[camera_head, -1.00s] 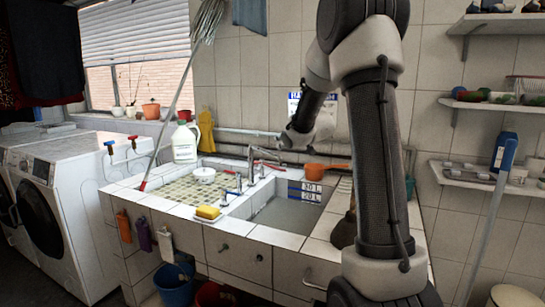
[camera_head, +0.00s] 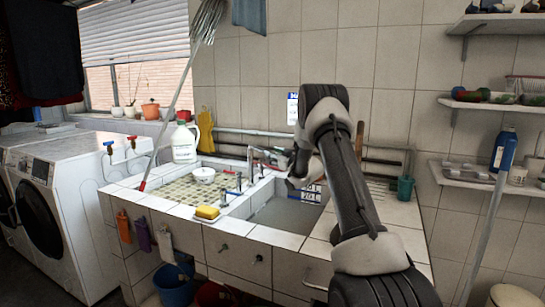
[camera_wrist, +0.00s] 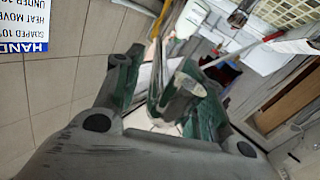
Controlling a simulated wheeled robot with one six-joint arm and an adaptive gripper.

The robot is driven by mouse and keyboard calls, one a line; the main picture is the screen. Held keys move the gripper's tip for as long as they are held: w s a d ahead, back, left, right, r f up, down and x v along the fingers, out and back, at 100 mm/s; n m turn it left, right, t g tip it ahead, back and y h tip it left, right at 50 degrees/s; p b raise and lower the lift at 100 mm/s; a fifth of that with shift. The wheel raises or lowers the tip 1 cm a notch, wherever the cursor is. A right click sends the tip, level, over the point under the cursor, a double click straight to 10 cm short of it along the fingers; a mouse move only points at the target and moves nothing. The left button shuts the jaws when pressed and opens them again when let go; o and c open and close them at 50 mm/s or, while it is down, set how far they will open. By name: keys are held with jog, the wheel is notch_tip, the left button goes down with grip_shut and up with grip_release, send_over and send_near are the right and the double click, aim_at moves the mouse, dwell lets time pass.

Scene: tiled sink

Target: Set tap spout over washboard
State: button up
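The metal tap (camera_head: 251,160) stands at the back of the sink, between the washboard and the water basin (camera_head: 285,214). The washboard (camera_head: 180,190) is the beige checked surface on the left. My gripper (camera_head: 277,157) is beside the tap spout, over the back of the basin. In the wrist view, the two green-padded fingers of my gripper (camera_wrist: 163,95) are apart, with the metal tap spout (camera_wrist: 180,92) showing between them. I cannot tell whether either finger touches it. My arm hides part of the basin and the back ledge.
A broom handle (camera_head: 166,130) leans across the left side. A green cup (camera_head: 405,188) stands right.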

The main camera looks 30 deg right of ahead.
jog(key=shift+w, duration=0.6)
jog(key=shift+a, duration=0.1)
jog(key=shift+c, duration=0.2)
grip_shut()
jog(key=shift+a, duration=0.1)
